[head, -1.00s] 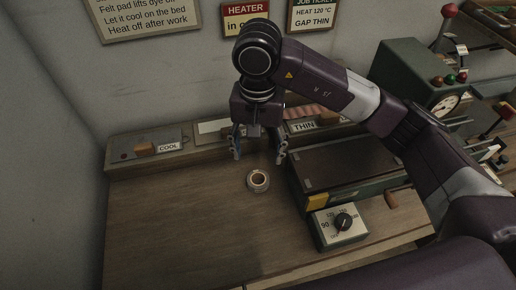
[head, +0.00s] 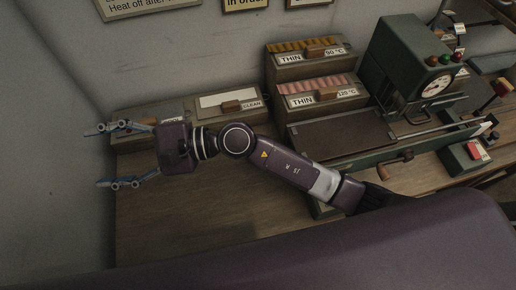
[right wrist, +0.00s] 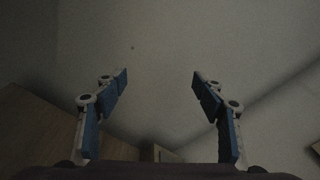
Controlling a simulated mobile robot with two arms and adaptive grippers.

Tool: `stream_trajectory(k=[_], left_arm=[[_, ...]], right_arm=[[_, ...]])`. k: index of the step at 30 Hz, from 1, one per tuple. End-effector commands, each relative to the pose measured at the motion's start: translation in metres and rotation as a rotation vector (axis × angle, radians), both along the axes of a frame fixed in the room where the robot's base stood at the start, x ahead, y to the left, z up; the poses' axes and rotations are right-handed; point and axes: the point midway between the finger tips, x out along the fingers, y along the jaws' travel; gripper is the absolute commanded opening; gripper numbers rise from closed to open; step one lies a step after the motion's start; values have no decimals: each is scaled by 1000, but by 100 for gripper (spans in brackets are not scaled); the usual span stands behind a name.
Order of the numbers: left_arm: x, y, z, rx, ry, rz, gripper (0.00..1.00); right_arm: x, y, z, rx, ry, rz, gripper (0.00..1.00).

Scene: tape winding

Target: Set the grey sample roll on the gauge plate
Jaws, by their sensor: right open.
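My right gripper (head: 100,157) is open and empty at the far left of the head view, its two fingers spread and pointing left, near the grey side wall. In the right wrist view the open fingers (right wrist: 160,72) show with only blank wall between them. No grey sample roll shows now; my right arm crosses the bench and hides part of it. I cannot pick out a gauge plate for certain. My left gripper is not in view.
Two THIN drawer boxes (head: 310,96) stand against the back wall, with a CLEAN box (head: 226,102) left of them. A green machine with a dial (head: 408,70) stands at the right, behind a flat dark bed (head: 340,134). The bench's front left (head: 150,230) is bare.

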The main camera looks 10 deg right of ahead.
Motion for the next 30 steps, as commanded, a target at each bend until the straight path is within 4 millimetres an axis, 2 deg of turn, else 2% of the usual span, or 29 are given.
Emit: stream_trajectory(k=[1, 3, 7, 11, 14, 17, 21, 24, 27, 30], left_arm=[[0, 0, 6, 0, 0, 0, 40], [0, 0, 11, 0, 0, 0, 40], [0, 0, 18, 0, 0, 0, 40], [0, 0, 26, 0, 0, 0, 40], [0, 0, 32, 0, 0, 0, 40], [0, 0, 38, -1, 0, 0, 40], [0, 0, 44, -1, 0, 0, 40], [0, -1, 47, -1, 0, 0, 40], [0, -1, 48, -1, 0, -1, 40], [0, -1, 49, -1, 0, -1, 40]], right_arm=[[7, 2, 11, 84, 58, -76, 63], [23, -2, 22, 195, 132, -197, 63], [55, -29, 25, 369, 271, -455, 63], [81, -74, 5, 496, 415, -744, 63], [87, -119, -27, 557, 523, -986, 63], [79, -169, -68, 584, 623, -1241, 63], [42, -232, -123, 568, 728, -1567, 63], [13, -263, -150, 540, 774, -1737, 63], [-9, -282, -165, 516, 796, -1842, 63], [-15, -291, -172, 505, 802, -1888, 63]])
